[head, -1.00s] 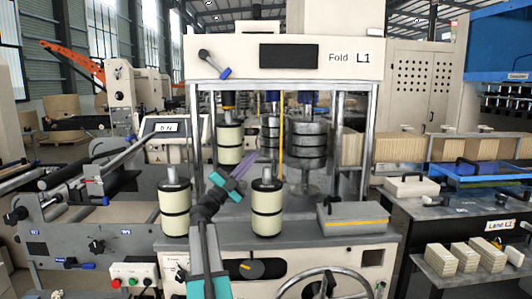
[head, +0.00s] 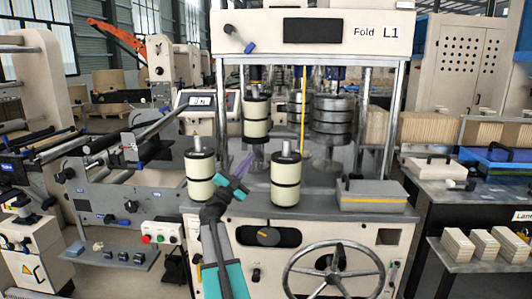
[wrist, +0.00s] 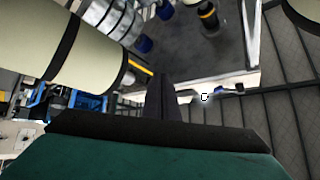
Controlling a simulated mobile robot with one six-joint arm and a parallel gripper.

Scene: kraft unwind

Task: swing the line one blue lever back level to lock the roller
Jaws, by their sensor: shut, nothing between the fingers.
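The blue-tipped lever (head: 239,39) is on the upper left of the white panel of the machine marked Fold L1 (head: 345,30). It is tilted, its blue end down and to the right of the dark pivot. My gripper (head: 246,162) is well below the lever, in front of the machine between two cream rollers, with its purple fingers shut and empty. In the wrist view the dark fingers (wrist: 163,100) point away from the camera. A small blue and black part shows beyond them there, but I cannot tell whether it is the lever.
Cream rollers (head: 199,178) and (head: 285,180) stand on the machine's front deck, close on either side of my arm. A grey box (head: 371,196) sits to the right and a handwheel (head: 333,270) below. A control box (head: 161,232) is at the left.

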